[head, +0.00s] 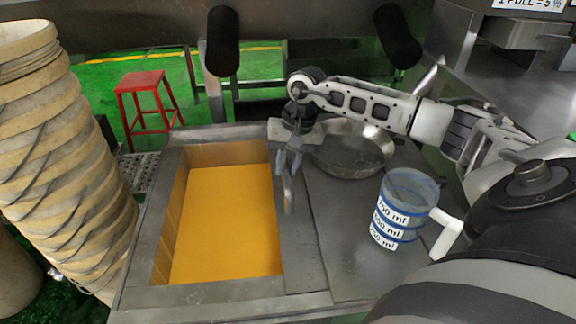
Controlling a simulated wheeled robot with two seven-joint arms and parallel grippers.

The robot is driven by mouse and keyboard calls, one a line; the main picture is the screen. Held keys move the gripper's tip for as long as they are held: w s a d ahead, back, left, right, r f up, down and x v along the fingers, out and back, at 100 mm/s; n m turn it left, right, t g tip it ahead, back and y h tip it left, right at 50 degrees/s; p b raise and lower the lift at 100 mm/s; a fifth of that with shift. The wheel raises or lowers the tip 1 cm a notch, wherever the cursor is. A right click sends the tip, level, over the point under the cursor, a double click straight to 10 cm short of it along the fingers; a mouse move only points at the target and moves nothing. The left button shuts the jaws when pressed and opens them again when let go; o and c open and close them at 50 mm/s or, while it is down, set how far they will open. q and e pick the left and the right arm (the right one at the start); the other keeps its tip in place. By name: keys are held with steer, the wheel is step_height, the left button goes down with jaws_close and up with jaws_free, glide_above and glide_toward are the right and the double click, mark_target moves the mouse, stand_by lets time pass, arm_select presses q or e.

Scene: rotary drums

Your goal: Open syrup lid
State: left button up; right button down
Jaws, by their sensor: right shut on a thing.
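The syrup vat (136,268) is a grey metal basin in the middle of the head view, with orange-yellow syrup (222,225) showing in its open part. A flat grey metal lid (303,250) lies along the right side of that opening. Its upright handle (289,198) is near the lid's left edge. My right gripper (288,172) reaches in from the right, points down, and is shut on the handle. The fingers hide the handle's upper part. My left gripper is not in view.
A metal pan (352,150) and a clear measuring jug (410,190) with blue bands stand on the counter to the right. A tall stack of pale buckets (60,160) leans at left. A red stool (145,88) stands behind.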

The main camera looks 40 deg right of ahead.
steer(key=shift+s+d, duration=0.1)
steer(key=shift+d, duration=0.1)
steer(key=c, duration=1.3)
jaws_free()
step_height(320, 180, up, 16)
steer(key=s+d+p, duration=0.1)
steer(key=d, duration=0.1)
steer(key=shift+s+d+f+p, duration=0.15)
steer(key=shift+s+d+p, duration=0.1)
steer(key=shift+s+p, duration=0.15)
